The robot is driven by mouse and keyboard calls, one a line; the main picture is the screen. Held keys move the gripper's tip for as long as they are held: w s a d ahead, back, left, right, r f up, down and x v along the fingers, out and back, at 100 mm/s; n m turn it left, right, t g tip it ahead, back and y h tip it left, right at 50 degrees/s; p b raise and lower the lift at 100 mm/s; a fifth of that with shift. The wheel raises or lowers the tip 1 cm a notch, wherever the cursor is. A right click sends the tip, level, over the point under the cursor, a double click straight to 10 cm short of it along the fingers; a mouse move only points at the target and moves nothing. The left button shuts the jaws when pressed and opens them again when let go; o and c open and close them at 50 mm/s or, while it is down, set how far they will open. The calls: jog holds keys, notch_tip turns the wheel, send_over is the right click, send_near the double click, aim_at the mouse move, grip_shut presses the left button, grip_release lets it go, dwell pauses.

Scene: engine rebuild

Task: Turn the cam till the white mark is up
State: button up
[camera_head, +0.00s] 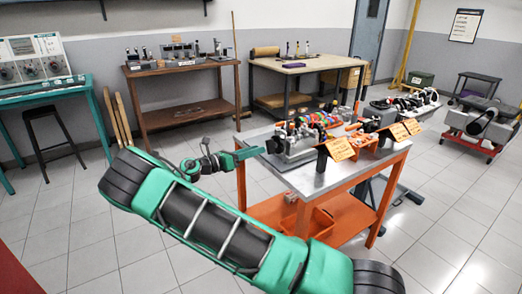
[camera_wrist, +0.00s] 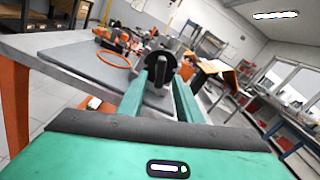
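In the wrist view a dark round wheel (camera_wrist: 153,50), seemingly the cam's end, stands just beyond my fingertips. In the head view my gripper (camera_head: 250,154) reaches from the left to the near left end of a grey metal engine part (camera_head: 297,145) on the table. The cam's end is too small to make out there.
The grey-topped orange table (camera_head: 330,180) also bears orange tent-shaped signs (camera_head: 340,149) and several coloured parts. An orange ring (camera_wrist: 113,59) lies left of the wheel in the wrist view. A brown bench (camera_head: 180,68) stands behind; floor left of the table is clear.

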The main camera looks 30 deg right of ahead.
aim_at(267, 146)
jog(key=shift+d, duration=2.7)
jog(key=shift+c, duration=0.3)
